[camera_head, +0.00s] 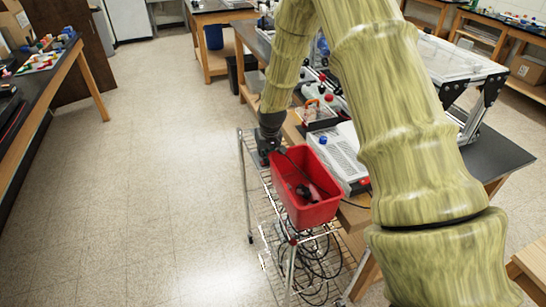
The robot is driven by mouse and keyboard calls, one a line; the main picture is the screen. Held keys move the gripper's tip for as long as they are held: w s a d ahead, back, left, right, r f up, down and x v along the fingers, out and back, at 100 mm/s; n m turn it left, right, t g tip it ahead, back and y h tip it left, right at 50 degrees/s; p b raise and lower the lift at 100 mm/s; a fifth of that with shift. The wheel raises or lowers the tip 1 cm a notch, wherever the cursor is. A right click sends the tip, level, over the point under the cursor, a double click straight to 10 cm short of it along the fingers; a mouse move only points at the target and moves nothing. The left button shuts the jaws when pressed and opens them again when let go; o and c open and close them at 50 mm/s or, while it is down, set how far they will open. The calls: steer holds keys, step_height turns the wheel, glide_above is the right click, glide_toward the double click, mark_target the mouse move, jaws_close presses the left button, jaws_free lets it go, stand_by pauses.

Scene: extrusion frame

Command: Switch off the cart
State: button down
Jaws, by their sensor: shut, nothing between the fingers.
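The cart (246,190) is a wire rack with metal posts, standing beside the wooden bench in the middle of the view. A red bin (312,213) sits on its top, with dark objects and a cable inside. My arm reaches down from the upper right. My gripper (264,157), small and dark, points down at the far left corner of the bin, over the cart's top. It is shut and holds nothing. I cannot tell whether it touches the cart or bin. No switch can be made out; the gripper may cover part of the cart there.
A white box-shaped device (340,152) stands on the bench right of the bin. Coiled black cables (315,262) lie on the cart's lower level. Another table (45,85) stands at the left. The floor (140,190) left of the cart is clear.

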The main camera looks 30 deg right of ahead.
steer(key=shift+w+a, duration=0.1)
steer(key=shift+w, duration=0.1)
steer(key=shift+s+d, duration=0.1)
steer(key=shift+d, duration=0.7)
steer(key=shift+r+p, duration=0.15)
steer(key=shift+p, duration=0.15)
steer(key=r+p, duration=0.2)
steer(key=r, duration=0.1)
steer(key=shift+d+r, duration=0.25)
steer(key=shift+d, duration=0.15)
steer(key=shift+s+r, duration=0.1)
steer(key=shift+r, duration=0.15)
steer(key=b+v, duration=0.3)
steer(key=v, duration=0.6)
steer(key=shift+d+r, duration=0.25)
steer(key=shift+d, duration=0.25)
